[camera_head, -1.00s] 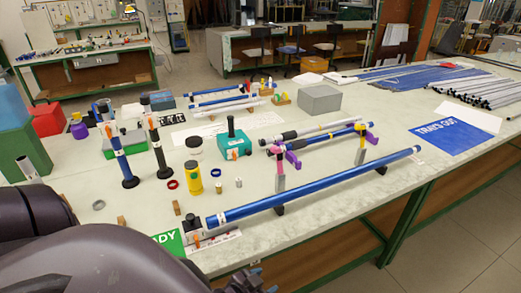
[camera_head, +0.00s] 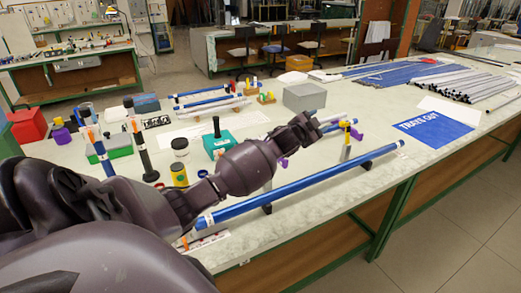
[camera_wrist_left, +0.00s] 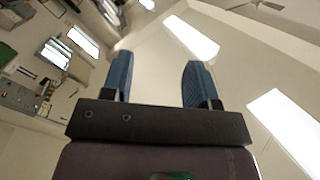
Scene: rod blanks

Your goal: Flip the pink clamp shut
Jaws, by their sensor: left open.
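My left gripper (camera_head: 312,122) reaches over the bench near the clamp posts at the long blue rod. Its two blue-padded fingers are apart and empty in the left wrist view (camera_wrist_left: 158,65). The pink clamp is hidden behind my left forearm and wrist in the head view, so its lever position cannot be told. A purple piece (camera_head: 284,162) shows just below my wrist, near where the clamp stood in view. My right gripper is out of view.
The long blue rod (camera_head: 330,174) lies along the bench's front on dark supports. A teal box (camera_head: 217,143) with a black knob, a yellow can (camera_head: 179,174) and upright rods stand left of centre. A grey box (camera_head: 304,97) and a blue sheet (camera_head: 434,131) are farther back and right.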

